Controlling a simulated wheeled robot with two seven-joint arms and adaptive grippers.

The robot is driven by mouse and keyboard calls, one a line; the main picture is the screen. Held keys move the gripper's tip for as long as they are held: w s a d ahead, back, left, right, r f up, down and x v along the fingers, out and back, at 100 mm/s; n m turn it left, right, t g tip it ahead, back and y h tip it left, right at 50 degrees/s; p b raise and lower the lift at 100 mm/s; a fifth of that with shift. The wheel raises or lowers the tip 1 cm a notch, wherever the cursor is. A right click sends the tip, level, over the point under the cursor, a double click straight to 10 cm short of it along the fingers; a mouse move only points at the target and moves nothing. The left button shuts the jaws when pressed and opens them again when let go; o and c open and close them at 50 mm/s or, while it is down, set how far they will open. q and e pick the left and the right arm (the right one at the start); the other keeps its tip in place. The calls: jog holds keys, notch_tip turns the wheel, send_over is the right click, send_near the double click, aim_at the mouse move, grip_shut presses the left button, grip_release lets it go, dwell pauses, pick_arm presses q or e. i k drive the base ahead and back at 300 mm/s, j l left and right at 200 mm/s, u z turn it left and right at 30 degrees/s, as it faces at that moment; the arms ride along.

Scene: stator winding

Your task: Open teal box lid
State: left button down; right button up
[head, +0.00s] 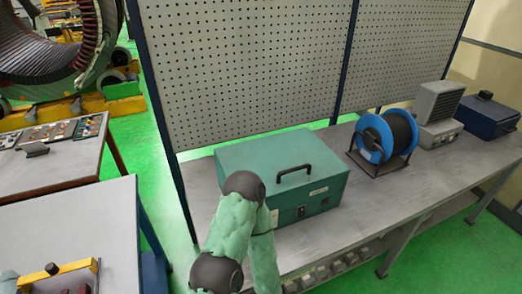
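The teal box (318,200) stands on the grey workbench in the middle of the head view. Its lid (250,154) is shut and has a dark carrying handle (294,174) near the front edge. A dark latch (301,211) shows on the front face. One of my arms, in a green cover with dark joints, rises from the bottom edge and bends in front of the box. It hides the box's front left part. I cannot tell whether it touches the box. Neither gripper is in view.
A grey perforated panel (250,60) stands behind the workbench (400,205). To the box's right are a blue cable reel (372,140), a grey heater-like unit (437,107) and a dark blue case (486,116). Other tables (85,225) stand at the left.

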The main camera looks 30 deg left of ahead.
aim_at(289, 161)
jog(key=u, duration=1.25)
jog(key=k, duration=0.05)
